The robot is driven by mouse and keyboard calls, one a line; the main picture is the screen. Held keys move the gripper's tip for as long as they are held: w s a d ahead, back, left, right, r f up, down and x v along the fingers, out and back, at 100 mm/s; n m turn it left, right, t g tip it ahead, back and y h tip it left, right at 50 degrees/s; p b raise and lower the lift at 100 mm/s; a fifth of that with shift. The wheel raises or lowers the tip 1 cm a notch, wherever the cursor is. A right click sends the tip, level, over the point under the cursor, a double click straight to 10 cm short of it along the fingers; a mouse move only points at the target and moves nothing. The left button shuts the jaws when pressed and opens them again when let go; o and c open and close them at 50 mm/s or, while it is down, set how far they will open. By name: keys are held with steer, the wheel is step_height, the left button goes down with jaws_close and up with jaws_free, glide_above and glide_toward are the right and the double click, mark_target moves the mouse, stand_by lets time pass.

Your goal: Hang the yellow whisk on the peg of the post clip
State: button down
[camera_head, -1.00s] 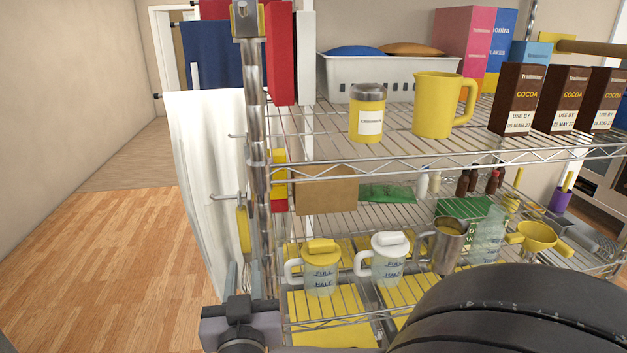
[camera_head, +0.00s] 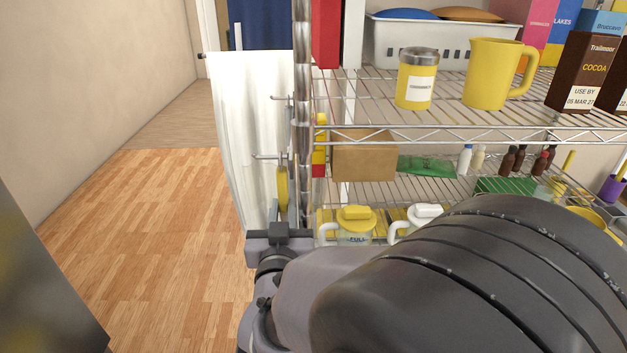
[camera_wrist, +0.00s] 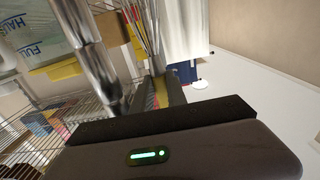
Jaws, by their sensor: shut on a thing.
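The yellow whisk (camera_head: 282,188) is upright beside the metal shelf post (camera_head: 302,120); only a yellow part shows clearly in the head view. My gripper (camera_head: 282,212) is shut on it, and the yellow also shows between the fingers in the wrist view (camera_wrist: 160,92). A thin peg (camera_head: 268,157) sticks out left from the post, just above the yellow part. A second peg (camera_head: 283,98) is higher up. Whether the whisk touches the lower peg cannot be told. My arm hides the lower post.
A white cloth (camera_head: 250,120) hangs behind the pegs. Open wooden floor (camera_head: 170,230) lies left.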

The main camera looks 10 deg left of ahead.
steer(key=shift+r+p, duration=0.3)
steer(key=shift+r, duration=0.55)
steer(key=shift+s+a+f, duration=0.1)
steer(key=shift+a, duration=0.25)
steer(key=shift+s+a+b, duration=0.15)
steer(key=shift+a+b, duration=0.3)
steer(key=shift+a, duration=0.25)
steer(key=shift+s+a, duration=0.1)
steer(key=shift+a, duration=0.25)
